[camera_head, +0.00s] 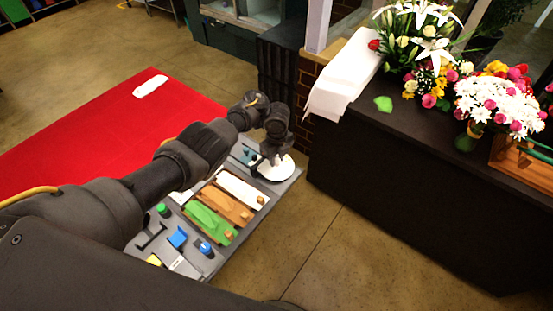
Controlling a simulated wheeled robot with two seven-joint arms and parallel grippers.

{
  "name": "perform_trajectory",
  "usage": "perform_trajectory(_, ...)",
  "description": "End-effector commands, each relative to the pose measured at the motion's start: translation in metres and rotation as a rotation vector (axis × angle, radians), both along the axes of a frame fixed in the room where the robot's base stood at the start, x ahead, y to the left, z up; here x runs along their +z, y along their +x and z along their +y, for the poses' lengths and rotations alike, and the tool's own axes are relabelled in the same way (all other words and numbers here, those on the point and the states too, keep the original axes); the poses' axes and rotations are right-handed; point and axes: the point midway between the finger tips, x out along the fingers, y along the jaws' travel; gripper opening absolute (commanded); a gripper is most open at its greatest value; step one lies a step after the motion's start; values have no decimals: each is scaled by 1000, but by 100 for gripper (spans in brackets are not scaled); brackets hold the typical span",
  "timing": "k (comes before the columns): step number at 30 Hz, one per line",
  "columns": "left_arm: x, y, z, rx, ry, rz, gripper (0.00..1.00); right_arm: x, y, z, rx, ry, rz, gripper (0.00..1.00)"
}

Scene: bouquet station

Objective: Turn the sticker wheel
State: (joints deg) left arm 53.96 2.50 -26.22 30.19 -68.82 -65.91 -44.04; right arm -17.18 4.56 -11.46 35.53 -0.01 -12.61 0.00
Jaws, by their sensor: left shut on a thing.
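The sticker wheel appears to be the white disc (284,171) at the far right end of the grey panel (283,188). My left gripper (274,159) points down onto it from above and is shut on a part of it. The gripper hides the middle of the disc, so the exact part gripped is not visible. My right gripper is not in view.
The panel also carries a green (207,222), an orange and a white slider, a blue knob (205,248) and several small controls. A red mat (90,125) lies left. A dark counter (420,170) with bouquets (497,103) stands right, with clear floor between.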

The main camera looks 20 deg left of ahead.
Motion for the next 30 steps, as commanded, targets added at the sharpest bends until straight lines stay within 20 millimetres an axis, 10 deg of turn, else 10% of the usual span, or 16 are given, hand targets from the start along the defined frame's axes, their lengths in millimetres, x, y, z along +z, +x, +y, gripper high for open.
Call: perform_trajectory(30, 3, 3, 0, -559, 2, -8, 4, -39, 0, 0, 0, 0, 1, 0)
